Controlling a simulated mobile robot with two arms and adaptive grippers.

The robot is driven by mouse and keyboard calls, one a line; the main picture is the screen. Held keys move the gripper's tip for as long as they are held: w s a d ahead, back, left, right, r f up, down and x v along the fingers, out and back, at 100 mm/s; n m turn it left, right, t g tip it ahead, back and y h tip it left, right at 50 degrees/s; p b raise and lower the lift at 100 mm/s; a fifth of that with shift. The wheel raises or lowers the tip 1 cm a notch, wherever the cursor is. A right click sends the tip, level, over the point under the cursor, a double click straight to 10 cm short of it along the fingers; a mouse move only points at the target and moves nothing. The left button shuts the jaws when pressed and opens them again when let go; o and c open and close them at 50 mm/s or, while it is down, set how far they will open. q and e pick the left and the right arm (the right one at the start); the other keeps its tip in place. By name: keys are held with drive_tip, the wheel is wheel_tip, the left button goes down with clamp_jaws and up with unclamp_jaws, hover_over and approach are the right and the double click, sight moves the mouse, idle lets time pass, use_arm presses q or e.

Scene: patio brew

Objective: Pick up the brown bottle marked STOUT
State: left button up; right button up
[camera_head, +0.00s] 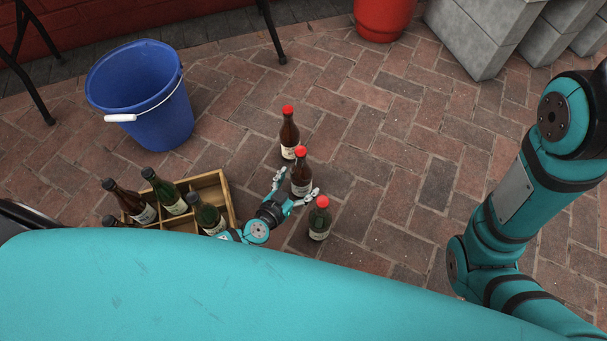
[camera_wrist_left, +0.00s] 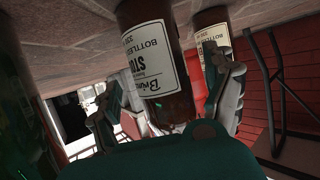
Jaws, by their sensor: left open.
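A brown bottle with a red cap (camera_head: 301,176) stands on the brick floor. In the left wrist view its white label (camera_wrist_left: 152,58) shows "STO", with the rest of the word cut off by the curve. My left gripper (camera_head: 298,186) is open, with one finger on each side of this bottle. In the left wrist view the gripper (camera_wrist_left: 165,92) also shows spread around the bottle; I cannot tell whether either finger touches it. My right arm (camera_head: 515,205) shows at the right, but its gripper is out of view.
Another red-capped brown bottle (camera_head: 289,135) stands just behind, and a green red-capped bottle (camera_head: 319,220) stands to the front right. A wooden crate (camera_head: 229,195) with several dark-capped bottles is at left. A blue bucket (camera_head: 140,95) stands farther back. Floor to the right is clear.

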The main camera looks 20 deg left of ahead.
use_arm(q)
drive_tip(key=x, duration=0.2)
drive_tip(key=shift+w+f+b, duration=0.2)
drive_tip(key=shift+f+b, duration=0.05)
drive_tip(key=shift+b, duration=0.15)
drive_tip(key=shift+r, duration=0.1)
clamp_jaws()
